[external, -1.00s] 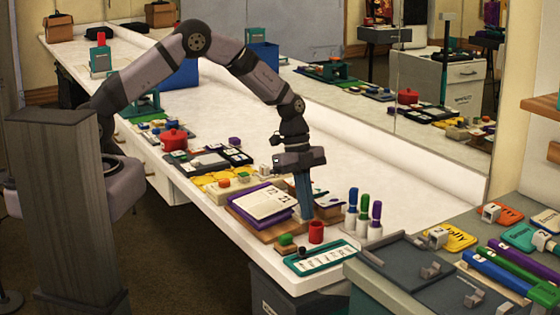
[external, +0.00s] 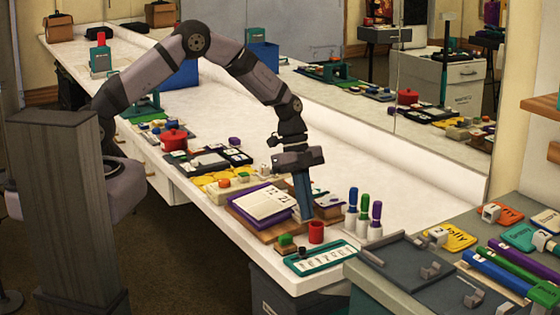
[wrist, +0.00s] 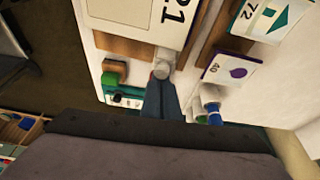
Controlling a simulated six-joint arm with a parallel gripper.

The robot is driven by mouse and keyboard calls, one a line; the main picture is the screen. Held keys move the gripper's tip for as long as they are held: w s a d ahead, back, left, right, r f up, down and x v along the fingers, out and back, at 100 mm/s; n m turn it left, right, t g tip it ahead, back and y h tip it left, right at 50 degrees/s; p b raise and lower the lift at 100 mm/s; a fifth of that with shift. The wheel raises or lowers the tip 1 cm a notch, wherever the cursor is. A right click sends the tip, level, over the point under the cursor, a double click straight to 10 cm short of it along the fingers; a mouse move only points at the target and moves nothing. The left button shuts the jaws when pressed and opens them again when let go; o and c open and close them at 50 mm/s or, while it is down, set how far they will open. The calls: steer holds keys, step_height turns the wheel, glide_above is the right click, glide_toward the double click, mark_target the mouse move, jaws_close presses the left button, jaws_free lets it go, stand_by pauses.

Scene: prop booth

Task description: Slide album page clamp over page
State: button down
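The album (external: 242,213) has a purple cover and lies on a wooden board at the near end of the counter. Its white page (external: 265,203), printed with 21, faces up, and part of it shows at the top of the wrist view (wrist: 125,12). My gripper (external: 306,217) points down just right of the page, its long blue fingers close together. In the wrist view a small pale grey piece, apparently the clamp (wrist: 162,66), sits at the fingertips by the page's lower corner. The fingers look shut on it. Whether it touches the page is unclear.
A red cup (external: 317,232) stands close in front of the fingers. A green-topped block (external: 285,243) and a teal tray (external: 321,258) lie near the counter edge. Capped markers (external: 364,212) stand to the right. A card 40 (wrist: 229,71) lies beside the board.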

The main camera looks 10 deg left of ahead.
steer(key=shift+w+a+r+t, duration=0.1)
steer(key=shift+w+a+t, duration=0.05)
steer(key=shift+w+a, duration=0.45)
steer(key=shift+w+a+t, duration=0.15)
steer(key=shift+w+a, duration=0.2)
steer(key=shift+w, duration=0.45)
steer(key=shift+d+r+p, duration=0.1)
steer(key=shift+r+p, duration=0.2)
steer(key=shift+r, duration=0.1)
steer(key=shift+w+a+r, duration=0.15)
steer(key=shift+a+r, duration=0.15)
steer(key=shift+r, duration=0.35)
steer(key=shift+a+r+p, duration=0.1)
steer(key=shift+r+p, duration=0.55)
steer(key=shift+r, duration=0.1)
steer(key=shift+a+r, duration=0.2)
steer(key=shift+r, duration=0.35)
steer(key=shift+s+d+r+p, duration=0.2)
steer(key=shift+d+r+p, duration=0.1)
steer(key=shift+p, duration=0.1)
steer(key=shift+a+r, duration=0.15)
steer(key=shift+r, duration=0.15)
